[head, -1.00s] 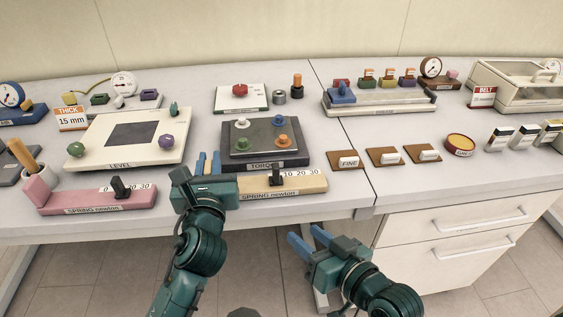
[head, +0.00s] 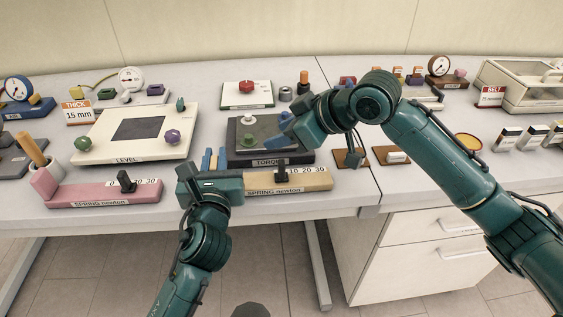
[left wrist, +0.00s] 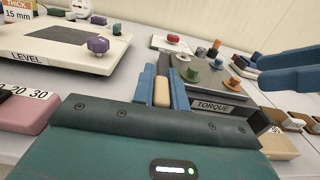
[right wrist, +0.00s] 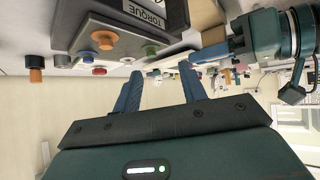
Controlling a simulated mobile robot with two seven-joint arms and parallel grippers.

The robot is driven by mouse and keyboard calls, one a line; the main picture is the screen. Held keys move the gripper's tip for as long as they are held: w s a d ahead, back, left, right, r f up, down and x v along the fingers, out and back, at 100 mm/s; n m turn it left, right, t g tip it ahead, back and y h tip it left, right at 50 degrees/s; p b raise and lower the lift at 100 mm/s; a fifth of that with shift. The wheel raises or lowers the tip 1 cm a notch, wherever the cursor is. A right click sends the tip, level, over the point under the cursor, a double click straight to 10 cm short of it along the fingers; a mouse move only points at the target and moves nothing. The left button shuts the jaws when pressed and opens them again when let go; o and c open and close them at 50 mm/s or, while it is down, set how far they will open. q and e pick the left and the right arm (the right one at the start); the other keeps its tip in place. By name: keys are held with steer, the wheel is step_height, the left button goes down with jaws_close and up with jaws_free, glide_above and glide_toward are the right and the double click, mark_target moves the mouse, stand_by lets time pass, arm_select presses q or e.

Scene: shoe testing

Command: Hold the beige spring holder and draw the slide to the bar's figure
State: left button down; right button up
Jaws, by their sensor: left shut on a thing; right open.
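The beige spring holder (head: 312,181) lies at the table's front edge, labelled SPRING newton, with figures 10, 20 and 30 along its top. Its dark slide (head: 281,172) stands just left of the 10. My left gripper (head: 213,160) is shut on the holder's left end; the left wrist view shows the beige end (left wrist: 162,92) between the blue fingers. My right gripper (head: 287,134) is open and empty, above the TORQUE block, behind and above the slide. Its fingers also show in the left wrist view (left wrist: 262,68).
The TORQUE block (head: 240,155) with coloured knobs stands just behind the beige holder. A pink spring holder (head: 85,194) lies to the left, and the LEVEL plate (head: 100,145) behind it. Brown tiles (head: 388,154) lie to the right, partly behind my right arm.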

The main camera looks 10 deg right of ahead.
mark_target(282, 162)
steer(key=s+d+r+n+g+h, duration=0.3)
steer(key=d+r+n+g, duration=0.1)
steer(key=r+n+g, duration=0.15)
steer(key=shift+n+g+h, duration=0.3)
steer(key=shift+n+g, duration=0.05)
steer(key=shift+n, duration=0.1)
steer(key=x, duration=1.2)
steer(key=shift+w+a+r, duration=0.1)
steer(key=shift+w+a, duration=0.05)
steer(key=shift+c, duration=0.3)
jaws_close()
